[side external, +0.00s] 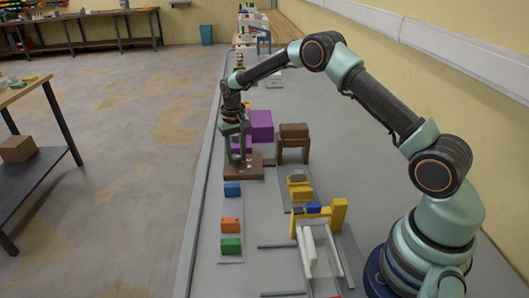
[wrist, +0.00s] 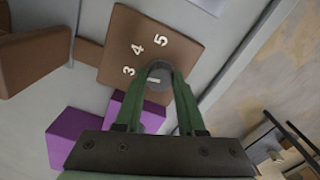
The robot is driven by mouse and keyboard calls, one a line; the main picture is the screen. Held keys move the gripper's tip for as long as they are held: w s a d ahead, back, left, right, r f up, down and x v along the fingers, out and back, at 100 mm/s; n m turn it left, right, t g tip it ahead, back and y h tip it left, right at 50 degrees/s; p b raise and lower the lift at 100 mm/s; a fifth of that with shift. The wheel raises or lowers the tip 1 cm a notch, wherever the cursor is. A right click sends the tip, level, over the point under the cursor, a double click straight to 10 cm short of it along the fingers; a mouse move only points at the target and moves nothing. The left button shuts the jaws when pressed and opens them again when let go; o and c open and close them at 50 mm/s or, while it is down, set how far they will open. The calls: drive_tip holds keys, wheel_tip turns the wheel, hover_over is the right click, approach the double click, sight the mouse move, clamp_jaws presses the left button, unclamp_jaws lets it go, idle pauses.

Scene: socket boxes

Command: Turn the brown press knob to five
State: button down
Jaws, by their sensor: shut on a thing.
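The brown press's plate (wrist: 120,45) carries white numerals 3, 4 and 5 in the wrist view. A dark grey round knob (wrist: 158,75) stands on it, with a short white mark on its top. The mark lies on the side toward the 3, away from the 5. My gripper (wrist: 160,80) has its green fingers shut on the knob, one on each side. In the side external view the brown plate (side external: 215,172) lies under my gripper (side external: 236,153), which points down at it. The knob is hidden there.
Purple blocks (side external: 261,122) stand right behind the plate. A brown stand with a block (side external: 293,131) is to its right. Blue (side external: 232,190), orange (side external: 231,225) and green (side external: 231,246) boxes line the near side. Yellow parts and a clear panel (side external: 318,250) stand near my base.

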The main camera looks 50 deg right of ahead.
drive_tip(key=m, duration=0.4)
drive_tip(key=shift+m, duration=0.4)
drive_tip(key=m, duration=0.3)
drive_tip(key=shift+m, duration=0.3)
drive_tip(key=m, duration=0.3)
drive_tip(key=shift+m, duration=2.2)
drive_tip(key=c, duration=0.5)
unclamp_jaws()
